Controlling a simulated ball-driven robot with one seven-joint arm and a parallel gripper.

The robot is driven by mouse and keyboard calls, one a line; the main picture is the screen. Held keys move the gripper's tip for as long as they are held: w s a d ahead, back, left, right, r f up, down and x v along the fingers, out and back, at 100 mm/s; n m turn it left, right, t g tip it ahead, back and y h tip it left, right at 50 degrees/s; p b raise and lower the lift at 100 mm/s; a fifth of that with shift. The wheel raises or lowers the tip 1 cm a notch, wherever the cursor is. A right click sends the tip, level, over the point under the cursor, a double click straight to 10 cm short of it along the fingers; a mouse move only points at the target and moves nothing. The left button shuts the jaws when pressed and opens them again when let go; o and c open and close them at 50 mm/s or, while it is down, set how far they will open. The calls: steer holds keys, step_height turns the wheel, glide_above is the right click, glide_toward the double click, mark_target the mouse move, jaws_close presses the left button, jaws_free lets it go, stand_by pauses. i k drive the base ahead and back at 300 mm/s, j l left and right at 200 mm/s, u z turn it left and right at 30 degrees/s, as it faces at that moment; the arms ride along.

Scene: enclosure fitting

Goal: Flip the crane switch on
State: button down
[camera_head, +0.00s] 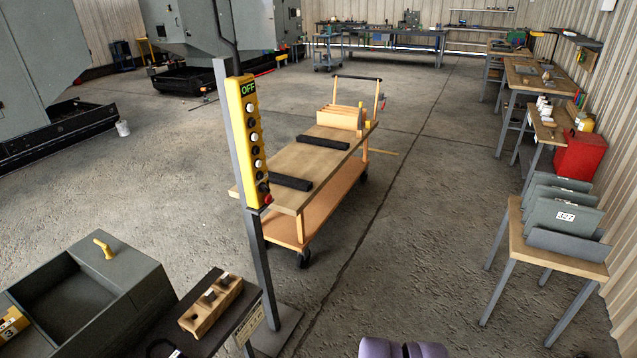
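The crane switch is a tall yellow control box (251,140) fixed to a grey upright post (260,265), left of the middle of the view. A small display (248,88) at its top reads OFF in green. Below it runs a column of several white and black buttons or knobs. A red knob (267,199) sits near the bottom, with a dark knob just above it. The fingers of my gripper do not show in this view, so I cannot see whether it is open or shut.
A wooden trolley (333,160) with black bars stands just behind the post. A grey bin (140,272) and a dark stand with a wooden block (211,304) are front left. A small table (515,240) holds grey panels at right. Floor (420,220) between is clear.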

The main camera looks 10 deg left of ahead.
mark_target(263, 187)
steer(key=i+u, duration=0.1)
steer(key=i, duration=0.5)
steer(key=i+l+u, duration=0.1)
steer(key=i, duration=0.5)
steer(key=i+l+u, duration=0.1)
steer(key=i, duration=0.45)
steer(key=i+l+u, duration=0.1)
steer(key=i+l, duration=0.15)
steer(key=i, duration=0.35)
steer(key=i+l+u, duration=0.25)
steer(key=i, duration=0.2)
